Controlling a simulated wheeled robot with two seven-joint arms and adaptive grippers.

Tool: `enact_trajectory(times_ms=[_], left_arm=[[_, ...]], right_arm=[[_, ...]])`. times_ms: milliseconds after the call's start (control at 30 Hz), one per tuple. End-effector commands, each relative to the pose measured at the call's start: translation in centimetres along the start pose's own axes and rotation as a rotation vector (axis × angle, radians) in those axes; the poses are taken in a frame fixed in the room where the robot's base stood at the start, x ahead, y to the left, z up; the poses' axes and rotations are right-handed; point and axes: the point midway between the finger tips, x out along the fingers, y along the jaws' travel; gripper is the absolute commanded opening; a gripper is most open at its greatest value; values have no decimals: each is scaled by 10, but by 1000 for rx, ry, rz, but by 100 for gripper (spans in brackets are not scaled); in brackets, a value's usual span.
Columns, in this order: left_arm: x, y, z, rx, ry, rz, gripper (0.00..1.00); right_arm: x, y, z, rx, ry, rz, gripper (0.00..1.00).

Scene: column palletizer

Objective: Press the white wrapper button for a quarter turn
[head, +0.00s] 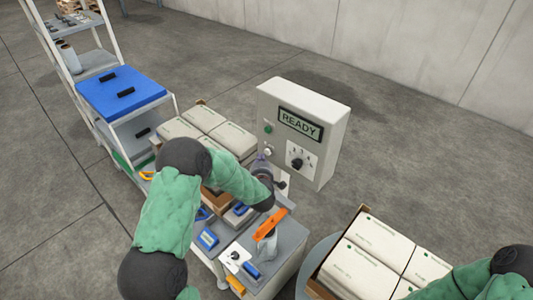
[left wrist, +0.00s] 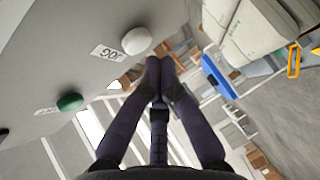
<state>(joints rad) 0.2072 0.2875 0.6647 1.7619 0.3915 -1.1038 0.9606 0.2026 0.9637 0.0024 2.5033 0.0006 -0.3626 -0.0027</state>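The white button (head: 268,152) sits on the front of the control box (head: 320,170), below a green button (head: 268,129). In the left wrist view the white button (left wrist: 136,41) is a round cap beside a label reading JOG, and the green button (left wrist: 70,102) is to its lower left. My left gripper (head: 262,160) is in front of the box, close to the white button. In the left wrist view its two dark fingers (left wrist: 160,78) meet at the tips with nothing between them, just beside the white button and seemingly apart from it. My right gripper is out of view.
The box's display (head: 300,124) reads READY, with a rotary knob (head: 297,162) below it. White cartons (head: 205,128) are stacked behind my left arm. An open box of cartons (head: 375,250) stands at lower right. A low bench (head: 290,240) holds small tools.

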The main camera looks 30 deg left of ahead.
Motion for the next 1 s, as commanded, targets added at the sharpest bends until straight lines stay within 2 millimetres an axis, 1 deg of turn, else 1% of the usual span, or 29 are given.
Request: enact_trajectory(times_ms=[467,733,1000], left_arm=[[0,0,0,0,0,0,0],[5,1,5,0,-1,1,0],[6,3,6,0,0,0,0]], right_arm=[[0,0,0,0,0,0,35],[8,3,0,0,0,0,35],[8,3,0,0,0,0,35]])
